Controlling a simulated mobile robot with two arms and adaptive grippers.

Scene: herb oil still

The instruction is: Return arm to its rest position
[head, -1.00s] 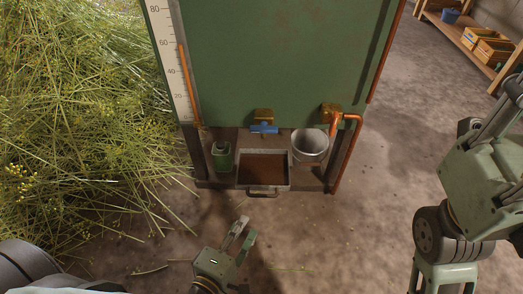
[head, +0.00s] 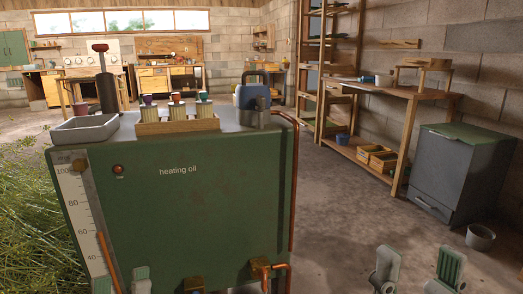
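My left gripper (head: 121,279) shows only as two fingertips at the bottom edge, in front of the lower left of the green heating oil tank (head: 200,225). A gap lies between the tips and nothing shows in it. My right gripper (head: 416,268) is at the bottom right, over the bare floor, with its two fingers spread and nothing between them. The rest of both arms is outside the view.
On the tank stand a metal tray (head: 86,129), a wooden rack (head: 178,126) of small containers and a blue-grey canister (head: 252,97). Copper pipe (head: 294,190) runs down its right side. A grey cabinet (head: 462,172), bucket (head: 480,237) and workbench (head: 425,97) are right. Plants are left.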

